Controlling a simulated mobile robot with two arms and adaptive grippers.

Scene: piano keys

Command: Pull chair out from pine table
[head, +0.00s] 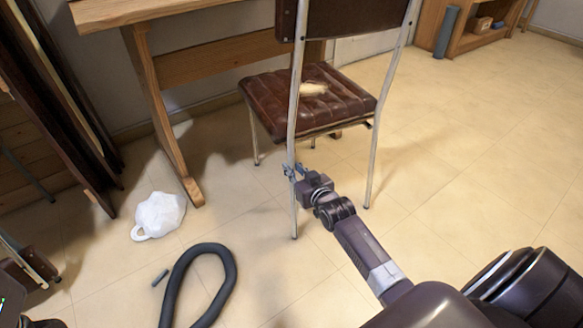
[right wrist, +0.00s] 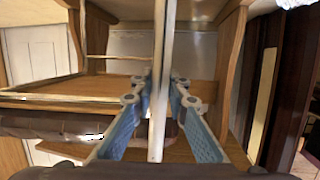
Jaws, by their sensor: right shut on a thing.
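The chair (head: 345,105) has a dark brown padded seat, a brown backrest cut off at the top edge and pale metal legs. It stands upright in front of the pine table (head: 158,100). My right gripper (head: 293,171) is shut on the chair's near left leg, below seat height. In the right wrist view the pale leg (right wrist: 159,50) runs upright between the two blue-padded fingers (right wrist: 158,88). The far legs are partly hidden by the seat. My left gripper cannot be made out.
A white bag-like object (head: 160,214) and a dark hose loop (head: 229,265) lie on the floor left of my right arm. Dark boards (head: 55,90) lean at the left. A wooden shelf (head: 475,42) stands at the back right. The tiled floor at right is clear.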

